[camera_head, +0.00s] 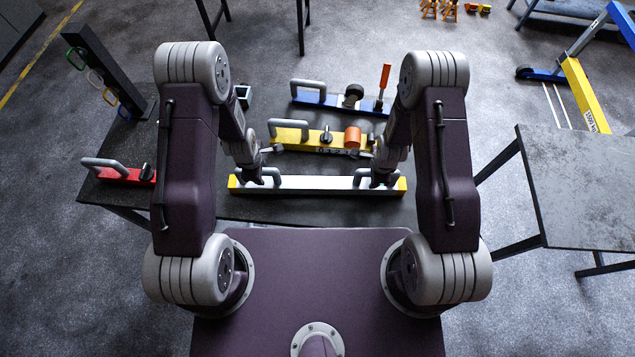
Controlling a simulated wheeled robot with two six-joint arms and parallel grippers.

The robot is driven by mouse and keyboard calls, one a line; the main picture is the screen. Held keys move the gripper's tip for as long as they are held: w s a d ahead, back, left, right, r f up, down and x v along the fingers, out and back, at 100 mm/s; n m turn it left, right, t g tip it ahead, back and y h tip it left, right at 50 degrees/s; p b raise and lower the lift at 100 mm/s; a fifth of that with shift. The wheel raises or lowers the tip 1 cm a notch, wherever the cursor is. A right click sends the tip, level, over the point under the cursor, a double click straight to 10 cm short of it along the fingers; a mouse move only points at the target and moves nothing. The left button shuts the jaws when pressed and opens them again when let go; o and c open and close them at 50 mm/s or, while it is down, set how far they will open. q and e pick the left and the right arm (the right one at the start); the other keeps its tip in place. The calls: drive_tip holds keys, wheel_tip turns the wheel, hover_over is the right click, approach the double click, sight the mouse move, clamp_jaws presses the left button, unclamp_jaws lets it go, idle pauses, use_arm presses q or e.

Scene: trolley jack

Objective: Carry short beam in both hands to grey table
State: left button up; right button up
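The short beam (318,184), white on top with yellow ends, lies level along the near edge of a dark table. It has a grey handle towards each end.
On the dark table (300,208), a yellow bar (300,140) with an orange cylinder (352,137) and a blue bar (330,102) lie behind the beam. A red block (125,174) and a black rack (105,72) are at left. Floor shows between the tables.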

use_arm(q)
drive_tip(key=shift+s+r, duration=0.1)
drive_tip(key=shift+s, duration=0.05)
use_arm(e)
drive_tip(key=shift+s, duration=0.15)
use_arm(q)
clamp_jaws()
use_arm(e)
clamp_jaws()
use_arm(q)
drive_tip(key=shift+s, duration=0.1)
idle(0.7)
use_arm(e)
drive_tip(key=shift+r, duration=0.1)
